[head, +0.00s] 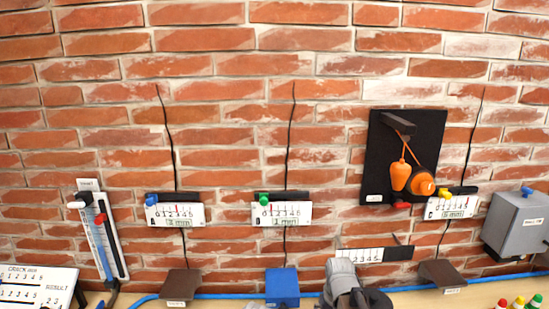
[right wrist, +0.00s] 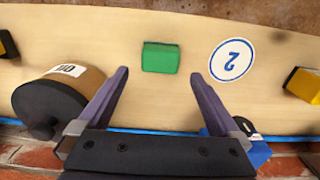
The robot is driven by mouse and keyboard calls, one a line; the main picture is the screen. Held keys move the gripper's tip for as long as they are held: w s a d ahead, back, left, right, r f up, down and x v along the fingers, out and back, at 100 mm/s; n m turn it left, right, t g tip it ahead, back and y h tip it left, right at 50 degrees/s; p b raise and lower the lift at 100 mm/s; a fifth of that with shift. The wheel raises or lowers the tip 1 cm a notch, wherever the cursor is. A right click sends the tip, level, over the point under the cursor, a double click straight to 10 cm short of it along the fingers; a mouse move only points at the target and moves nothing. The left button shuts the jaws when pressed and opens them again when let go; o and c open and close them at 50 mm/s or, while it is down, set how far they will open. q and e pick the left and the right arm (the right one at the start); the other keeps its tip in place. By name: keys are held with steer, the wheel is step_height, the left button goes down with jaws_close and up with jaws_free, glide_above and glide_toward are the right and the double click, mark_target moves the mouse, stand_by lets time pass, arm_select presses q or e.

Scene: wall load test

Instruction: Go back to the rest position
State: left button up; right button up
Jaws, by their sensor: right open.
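My right gripper (right wrist: 158,80) is open in the right wrist view, with its two purple fingers apart and nothing between them. Beyond the fingertips a green block (right wrist: 160,57) lies on the pale wooden surface (right wrist: 110,30), clear of both fingers. A grey and dark part of my arm shows at the bottom of the head view, in front of the brick wall. My left gripper is in neither view.
Gauges A (head: 176,215), B (head: 283,214) and C (head: 450,208) sit over cracks in the brick wall. A black board (head: 385,150) with an orange device (head: 401,175) hangs right. A weight (right wrist: 55,100) and a blue box (head: 282,287) stand by the wall.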

step_height(320, 180, up, 5)
steer(key=p, duration=0.3)
steer(key=shift+f+p, duration=0.15)
steer(key=shift+p, duration=0.2)
steer(key=shift+f+b, duration=0.5)
steer(key=shift+s+a, duration=0.1)
steer(key=shift+s, duration=0.05)
